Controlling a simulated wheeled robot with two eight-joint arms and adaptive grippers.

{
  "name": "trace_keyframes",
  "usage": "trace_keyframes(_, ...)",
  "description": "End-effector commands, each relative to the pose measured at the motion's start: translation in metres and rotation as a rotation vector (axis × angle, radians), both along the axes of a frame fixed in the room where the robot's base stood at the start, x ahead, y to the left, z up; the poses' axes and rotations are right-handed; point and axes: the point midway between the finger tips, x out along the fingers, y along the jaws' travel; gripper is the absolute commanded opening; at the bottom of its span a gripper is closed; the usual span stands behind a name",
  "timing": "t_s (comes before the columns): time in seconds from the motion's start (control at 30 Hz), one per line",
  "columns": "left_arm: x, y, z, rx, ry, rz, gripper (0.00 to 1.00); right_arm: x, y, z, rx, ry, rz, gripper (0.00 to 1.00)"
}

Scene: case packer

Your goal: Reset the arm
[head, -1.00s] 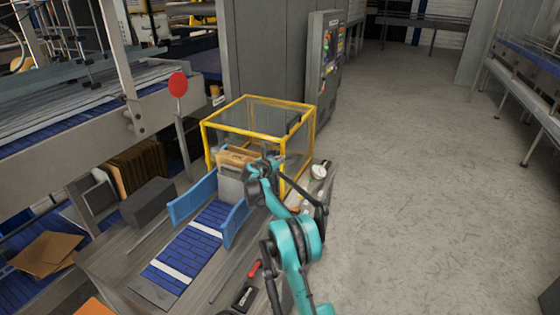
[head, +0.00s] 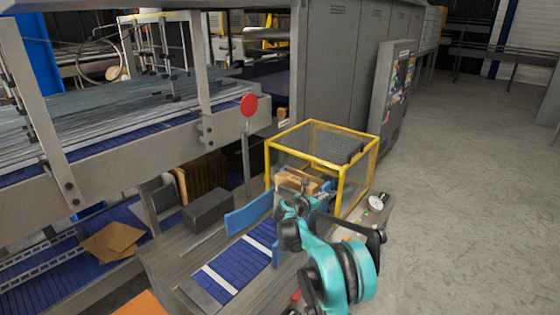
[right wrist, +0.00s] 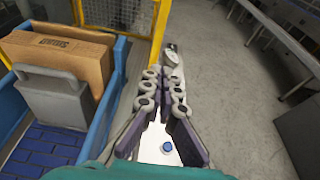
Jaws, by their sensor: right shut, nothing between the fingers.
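My right arm comes in from the bottom of the head view, teal and dark grey. Its gripper (head: 322,197) is near the front of the yellow-framed cage, partly hidden by its own wrist. In the right wrist view the gripper's fingers (right wrist: 164,78) are together at the tips with nothing between them. A brown cardboard box (right wrist: 62,50) stands left of the fingers, apart from them, behind a grey plate (right wrist: 52,98). The box also shows in the head view (head: 296,180), just beyond the gripper. My left gripper is not in view.
The yellow cage (head: 322,160) stands behind the box. Blue side guides (head: 248,213) flank a blue belt (head: 240,268). A red disc on a post (head: 249,105) stands to the left. Grey floor (head: 450,170) to the right is open.

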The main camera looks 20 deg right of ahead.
Motion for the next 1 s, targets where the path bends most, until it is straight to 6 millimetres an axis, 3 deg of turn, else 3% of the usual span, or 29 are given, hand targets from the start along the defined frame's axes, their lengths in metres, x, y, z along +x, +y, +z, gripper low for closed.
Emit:
trace_keyframes(0.17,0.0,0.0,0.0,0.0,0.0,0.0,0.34,-0.01,0.005,0.011,0.065,-0.042,-0.016,0.0)
trace_keyframes(0.27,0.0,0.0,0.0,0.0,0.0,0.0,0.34,-0.032,0.014,0.029,0.197,-0.125,-0.052,0.0)
trace_keyframes(0.37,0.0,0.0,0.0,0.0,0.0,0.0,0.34,-0.066,0.029,0.049,0.385,-0.24,-0.113,0.0)
trace_keyframes(0.5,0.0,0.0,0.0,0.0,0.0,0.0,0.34,-0.123,0.053,0.07,0.663,-0.4,-0.229,0.0)
trace_keyframes(0.7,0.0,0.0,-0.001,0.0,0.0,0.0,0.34,-0.213,0.094,0.082,1.046,-0.603,-0.44,0.0)
trace_keyframes(0.87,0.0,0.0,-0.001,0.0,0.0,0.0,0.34,-0.289,0.129,0.076,1.337,-0.743,-0.654,0.0)
trace_keyframes(1.0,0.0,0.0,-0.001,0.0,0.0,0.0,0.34,-0.354,0.16,0.059,1.572,-0.847,-0.877,0.0)
